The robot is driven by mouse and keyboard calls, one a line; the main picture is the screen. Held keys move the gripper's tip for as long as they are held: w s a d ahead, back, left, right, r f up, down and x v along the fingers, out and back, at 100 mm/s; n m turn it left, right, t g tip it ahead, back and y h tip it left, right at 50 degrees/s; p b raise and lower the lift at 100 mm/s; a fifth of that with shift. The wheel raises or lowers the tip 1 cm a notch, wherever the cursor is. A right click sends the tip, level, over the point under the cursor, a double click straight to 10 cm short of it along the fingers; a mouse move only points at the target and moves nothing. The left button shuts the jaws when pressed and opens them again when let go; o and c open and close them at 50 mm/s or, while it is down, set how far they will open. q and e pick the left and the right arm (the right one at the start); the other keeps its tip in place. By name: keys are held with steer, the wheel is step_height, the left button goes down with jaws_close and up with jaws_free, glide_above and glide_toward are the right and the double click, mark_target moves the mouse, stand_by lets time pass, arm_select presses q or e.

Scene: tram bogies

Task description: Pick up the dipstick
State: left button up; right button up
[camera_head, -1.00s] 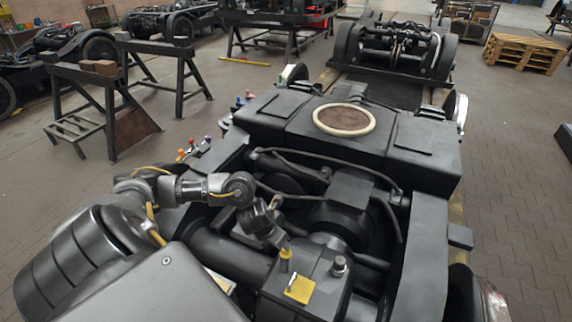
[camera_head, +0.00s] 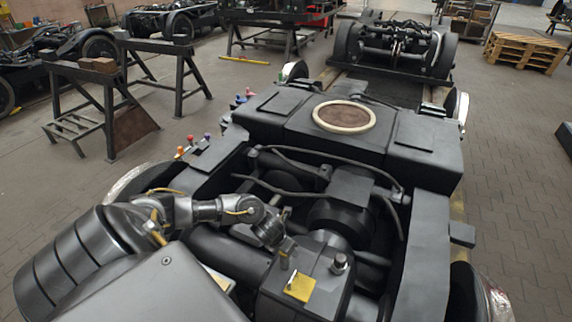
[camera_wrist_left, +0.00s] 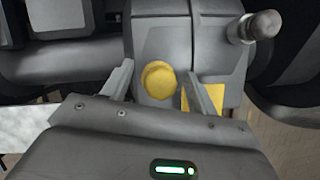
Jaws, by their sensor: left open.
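The dipstick has a round yellow top (camera_wrist_left: 158,80) and stands in the dark gearbox housing (camera_head: 312,262). In the head view only a small part of the yellow top (camera_head: 284,263) shows below my left gripper (camera_head: 286,246). In the left wrist view my left gripper (camera_wrist_left: 159,70) is open, with one finger on each side of the yellow top. There is a gap to each finger, and the gripper holds nothing. How far down the fingertips reach along the dipstick is hard to tell. My right gripper is not in view.
A yellow plate (camera_head: 299,288) lies on the housing beside the dipstick. A metal knob (camera_head: 340,263) stands up to the right. Dark pipes and hoses (camera_head: 330,160) and the bogie frame (camera_head: 418,240) surround the housing. Trestles (camera_head: 105,95) stand on the floor at the far left.

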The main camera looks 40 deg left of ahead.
arm_select(q)
steer(key=shift+c, duration=0.6)
steer(key=c, duration=1)
steer(key=shift+r, duration=0.15)
